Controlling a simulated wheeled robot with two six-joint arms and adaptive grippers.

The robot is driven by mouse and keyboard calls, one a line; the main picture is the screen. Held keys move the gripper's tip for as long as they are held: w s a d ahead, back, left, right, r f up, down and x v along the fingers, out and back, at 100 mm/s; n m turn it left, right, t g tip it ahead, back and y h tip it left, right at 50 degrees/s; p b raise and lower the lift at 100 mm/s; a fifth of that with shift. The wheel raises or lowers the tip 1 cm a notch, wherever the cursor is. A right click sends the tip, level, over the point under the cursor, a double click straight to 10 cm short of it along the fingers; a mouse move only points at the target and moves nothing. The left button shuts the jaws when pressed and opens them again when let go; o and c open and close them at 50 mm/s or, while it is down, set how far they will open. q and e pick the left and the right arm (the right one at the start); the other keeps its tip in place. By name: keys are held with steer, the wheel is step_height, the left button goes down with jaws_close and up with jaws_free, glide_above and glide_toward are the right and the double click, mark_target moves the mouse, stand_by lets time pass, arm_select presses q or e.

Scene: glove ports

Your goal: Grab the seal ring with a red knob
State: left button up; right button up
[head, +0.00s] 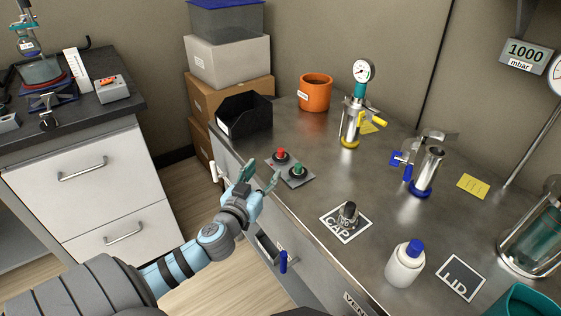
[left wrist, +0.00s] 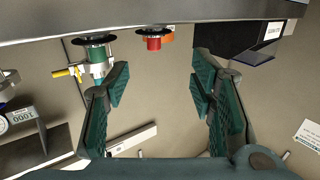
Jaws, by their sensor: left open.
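The seal ring with a red knob (head: 281,154) sits on a grey pad near the counter's left edge, beside the black bin. A similar ring with a green knob (head: 297,170) sits just nearer on a neighbouring pad. My left gripper (head: 261,178) is open and empty at the counter's edge, apart from both rings. In the left wrist view, which looks upside down, the red knob (left wrist: 153,43) shows beyond and between the open fingers (left wrist: 160,80). The green knob (left wrist: 99,53) lies to its left, near one finger. My right gripper is not in view.
A black bin (head: 244,116) and an orange pot (head: 316,92) stand behind the rings. A gauge with a yellow valve (head: 350,125) stands to the right. A CAP card (head: 345,223) with a dark-knobbed part and a white bottle (head: 405,265) are nearer.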

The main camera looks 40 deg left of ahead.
mark_target(280, 152)
arm_select(q)
steer(key=x, duration=0.6)
steer(key=d+x, duration=0.1)
steer(key=x, duration=0.2)
steer(key=shift+w+r+b, duration=0.15)
steer(key=shift+r+b, duration=0.05)
steer(key=shift+b, duration=0.1)
steer(key=c, duration=1.2)
